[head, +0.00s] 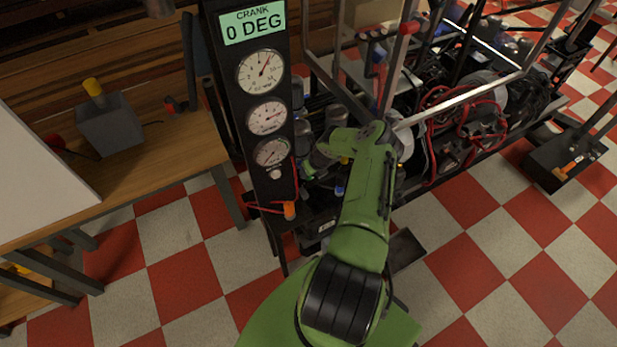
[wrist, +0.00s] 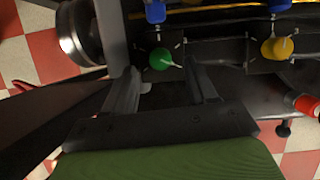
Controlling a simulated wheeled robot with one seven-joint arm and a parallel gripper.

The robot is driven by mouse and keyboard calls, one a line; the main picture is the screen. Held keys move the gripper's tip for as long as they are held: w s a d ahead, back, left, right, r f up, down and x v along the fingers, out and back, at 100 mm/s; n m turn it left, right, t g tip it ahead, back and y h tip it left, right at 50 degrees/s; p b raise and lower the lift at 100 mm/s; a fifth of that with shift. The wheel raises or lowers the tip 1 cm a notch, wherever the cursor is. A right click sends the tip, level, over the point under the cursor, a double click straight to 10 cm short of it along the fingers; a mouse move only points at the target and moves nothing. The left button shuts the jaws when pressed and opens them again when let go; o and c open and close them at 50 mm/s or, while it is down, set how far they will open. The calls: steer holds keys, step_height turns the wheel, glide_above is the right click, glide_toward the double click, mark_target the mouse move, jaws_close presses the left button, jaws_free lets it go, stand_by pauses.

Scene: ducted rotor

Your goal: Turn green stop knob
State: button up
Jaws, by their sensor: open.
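The green stop knob (wrist: 160,59) shows in the wrist view, on a dark panel with light tick marks around it. A pale pointer on it points right and slightly down. My gripper (wrist: 168,80) is open, its two dark fingers apart on the left and right, with the knob just beyond and between the tips. I cannot tell how far the tips are from the panel. In the head view my green arm (head: 365,190) reaches to the machine, and the gripper and green knob are hidden.
A yellow knob (wrist: 277,48) sits right of the green one, and a blue knob (wrist: 155,11) sits above it. A red-ended cylinder (wrist: 307,104) is at the right. A gauge column (head: 262,120) reading "CRANK 0 DEG" stands left of my arm. A wooden bench (head: 190,150) is farther left.

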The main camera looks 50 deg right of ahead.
steer(key=b+x, duration=0.1)
steer(key=x, duration=0.3)
steer(key=shift+r, duration=0.1)
steer(key=c, duration=1.1)
steer(key=shift+o, duration=0.2)
steer(key=shift+s, duration=0.1)
